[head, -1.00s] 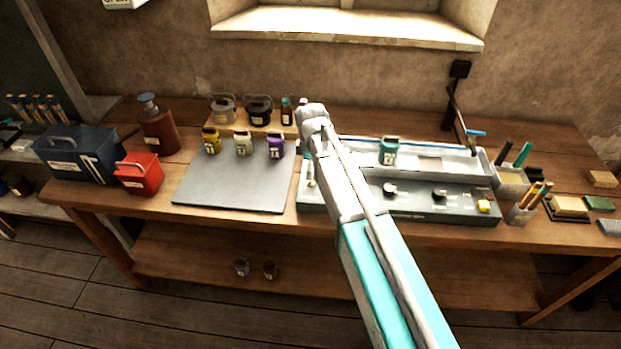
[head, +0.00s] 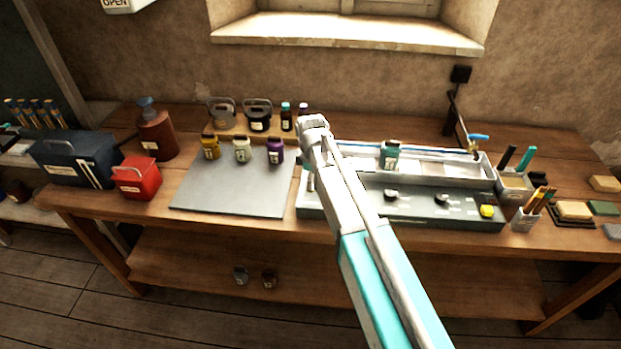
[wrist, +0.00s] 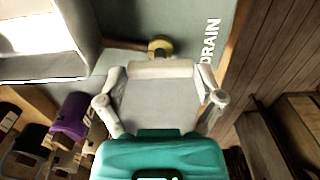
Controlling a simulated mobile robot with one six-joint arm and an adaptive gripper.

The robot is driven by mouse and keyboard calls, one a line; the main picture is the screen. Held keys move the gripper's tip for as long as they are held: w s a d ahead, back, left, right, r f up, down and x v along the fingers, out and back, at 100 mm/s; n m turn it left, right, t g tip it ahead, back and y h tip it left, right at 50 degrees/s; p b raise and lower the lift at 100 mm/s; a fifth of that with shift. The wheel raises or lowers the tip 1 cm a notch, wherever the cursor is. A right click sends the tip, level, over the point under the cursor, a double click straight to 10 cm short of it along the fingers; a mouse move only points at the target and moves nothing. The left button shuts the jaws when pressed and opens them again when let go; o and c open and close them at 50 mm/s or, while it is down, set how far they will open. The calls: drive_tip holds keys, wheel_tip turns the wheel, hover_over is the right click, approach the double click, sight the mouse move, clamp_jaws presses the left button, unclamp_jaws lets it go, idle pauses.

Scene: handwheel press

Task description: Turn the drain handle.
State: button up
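The drain handle seems to be the small brass-coloured round knob (wrist: 160,45) on the grey panel, left of the printed word DRAIN in the wrist view. My gripper (wrist: 162,75) is just below it in that view, with its two fingers apart on either side of a pale grey block. I cannot tell whether that block is part of my gripper or something between the fingers, nor whether anything touches the knob.
A white trough (head: 440,172) runs along the back of the unit, with a teal jar (head: 390,155) at it. A red box (head: 137,178) stands farther left.

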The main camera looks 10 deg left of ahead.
drive_tip(key=c, duration=0.4)
drive_tip(key=shift+m, duration=0.3)
drive_tip(key=m, duration=1.7)
drive_tip(key=shift+m, duration=0.3)
